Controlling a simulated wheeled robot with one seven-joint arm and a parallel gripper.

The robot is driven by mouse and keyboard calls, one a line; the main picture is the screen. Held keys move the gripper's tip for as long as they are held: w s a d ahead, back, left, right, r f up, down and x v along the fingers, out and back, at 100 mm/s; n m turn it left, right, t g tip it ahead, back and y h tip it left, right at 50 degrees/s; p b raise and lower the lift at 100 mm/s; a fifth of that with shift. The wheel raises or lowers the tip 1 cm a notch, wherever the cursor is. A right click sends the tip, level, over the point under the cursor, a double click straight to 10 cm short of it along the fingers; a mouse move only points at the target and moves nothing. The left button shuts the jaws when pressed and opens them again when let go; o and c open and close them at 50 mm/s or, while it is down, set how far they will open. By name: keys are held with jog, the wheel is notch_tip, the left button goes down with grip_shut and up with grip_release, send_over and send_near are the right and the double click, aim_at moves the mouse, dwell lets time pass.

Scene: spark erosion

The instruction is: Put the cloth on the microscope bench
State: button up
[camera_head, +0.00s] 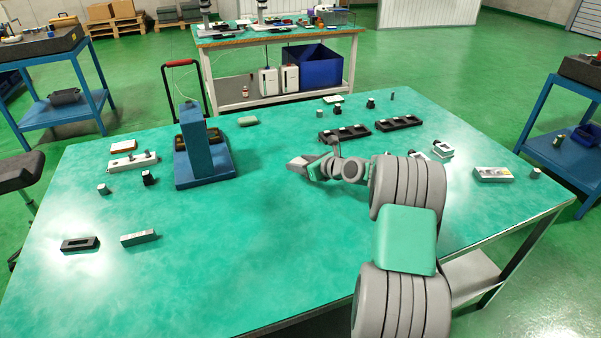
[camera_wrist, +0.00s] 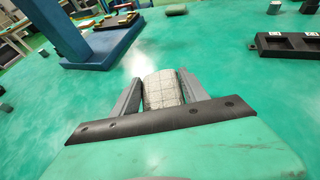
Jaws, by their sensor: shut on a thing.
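My gripper (camera_head: 299,165) is low over the green-topped table, right of the blue stand. In the wrist view my gripper (camera_wrist: 157,90) is shut on a pale grey, grid-patterned cloth (camera_wrist: 162,89), rolled or bunched between the two fingers. I cannot tell whether the cloth touches the tabletop. In the head view the cloth cannot be made out clearly from the fingers. The microscope bench (camera_head: 285,36) stands behind the table, with microscopes (camera_head: 262,12) on its left part and small items on its right.
The green table (camera_head: 250,240) is clear in front. A blue stand (camera_head: 195,145) rises left of my gripper. Black trays (camera_head: 343,134) lie beyond it. A blue bin (camera_head: 312,68) sits on the bench's lower shelf. Blue trolleys (camera_head: 64,100) flank the table.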

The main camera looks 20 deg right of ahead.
jog(key=shift+w+f, duration=0.5)
jog(key=shift+f, duration=1.5)
jog(key=shift+f, duration=0.1)
jog(key=o, duration=1.3)
jog(key=shift+o, duration=0.2)
